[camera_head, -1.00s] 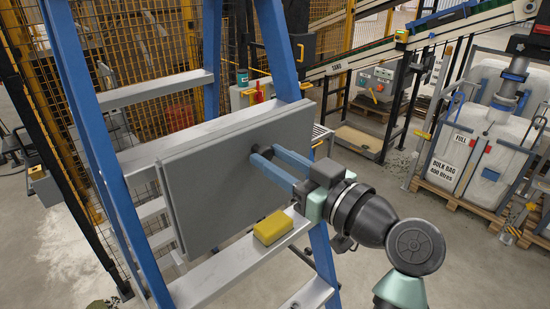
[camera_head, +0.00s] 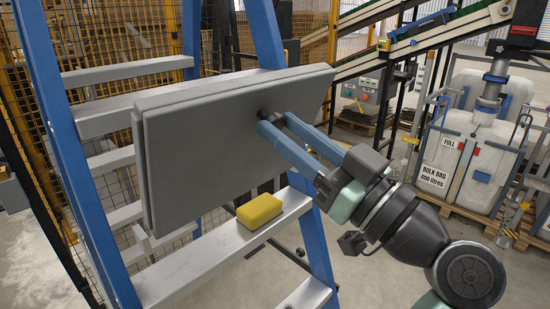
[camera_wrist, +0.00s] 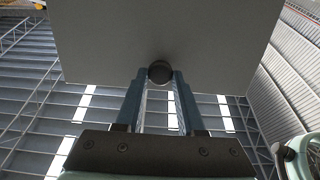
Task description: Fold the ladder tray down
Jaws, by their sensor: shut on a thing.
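The ladder tray (camera_head: 210,150) is a grey rectangular panel on the blue ladder (camera_head: 82,190). It stands steeply tilted, its face towards my arm. A dark round knob (camera_head: 264,114) sticks out of its face; it also shows in the wrist view (camera_wrist: 160,71). My gripper (camera_head: 272,122) has its two blue fingers on either side of the knob and is shut on it. In the wrist view the fingertips (camera_wrist: 160,76) flank the knob, with the tray's grey face (camera_wrist: 165,35) above. The tray's hinge is hidden.
A yellow sponge-like block (camera_head: 259,211) lies on a pale ladder step (camera_head: 190,265) just below the tray. Yellow mesh fencing (camera_head: 150,40) stands behind the ladder. A conveyor (camera_head: 410,45) and a white bulk bag (camera_head: 465,155) on a pallet stand at the right, apart from my arm.

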